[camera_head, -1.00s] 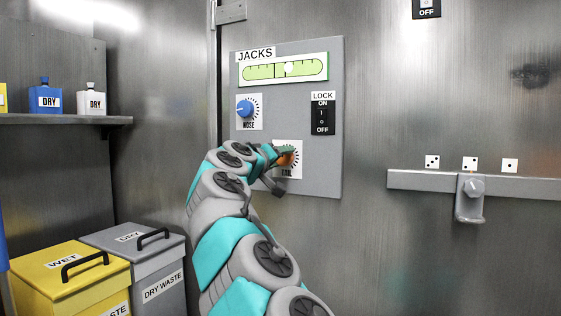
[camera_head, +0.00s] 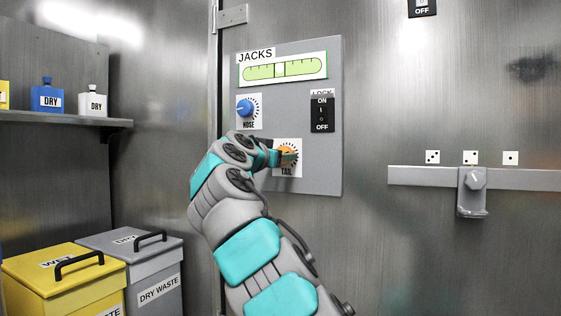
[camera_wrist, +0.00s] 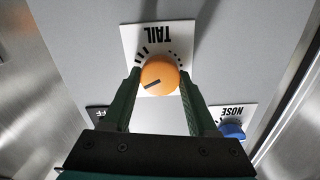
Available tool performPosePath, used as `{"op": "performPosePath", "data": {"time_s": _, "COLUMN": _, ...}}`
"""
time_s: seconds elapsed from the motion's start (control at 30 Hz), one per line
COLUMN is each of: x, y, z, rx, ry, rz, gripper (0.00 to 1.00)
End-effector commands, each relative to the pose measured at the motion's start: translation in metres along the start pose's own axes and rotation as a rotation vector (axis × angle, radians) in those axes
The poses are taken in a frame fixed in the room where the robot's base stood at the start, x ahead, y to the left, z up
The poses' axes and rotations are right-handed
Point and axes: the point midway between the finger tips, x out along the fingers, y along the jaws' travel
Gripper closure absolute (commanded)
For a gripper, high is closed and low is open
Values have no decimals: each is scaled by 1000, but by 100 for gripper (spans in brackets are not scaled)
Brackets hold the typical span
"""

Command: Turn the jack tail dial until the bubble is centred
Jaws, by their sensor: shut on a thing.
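The orange tail dial (camera_head: 288,152) is on the lower part of the grey JACKS panel (camera_head: 326,165). It also shows in the wrist view (camera_wrist: 160,75), upside down, with its dark pointer line toward the lower left there. My gripper (camera_head: 284,158) is shut on the dial, one dark green finger on each side in the wrist view (camera_wrist: 159,80). The green level gauge (camera_head: 252,73) is at the panel's top. Its pale bubble (camera_head: 279,69) appears between the two centre marks.
The blue nose dial (camera_head: 245,108) is just above and left of the tail dial. The black lock switch (camera_head: 322,114) is to the upper right; its position is hard to tell. A rail with a latch (camera_head: 472,190) is on the wall at right. Waste bins (camera_head: 65,285) stand lower left.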

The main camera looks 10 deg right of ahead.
Motion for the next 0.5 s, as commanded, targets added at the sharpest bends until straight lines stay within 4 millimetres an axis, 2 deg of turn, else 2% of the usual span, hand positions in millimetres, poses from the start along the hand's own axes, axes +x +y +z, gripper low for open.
{"op": "performPosePath", "data": {"time_s": 0.2, "x": 0, "y": 0, "z": 2, "rx": 109, "ry": -4, "rz": -1, "gripper": 97}}
{"op": "performPosePath", "data": {"time_s": 0.5, "x": 0, "y": 0, "z": 2, "rx": 166, "ry": -4, "rz": 1, "gripper": 97}}
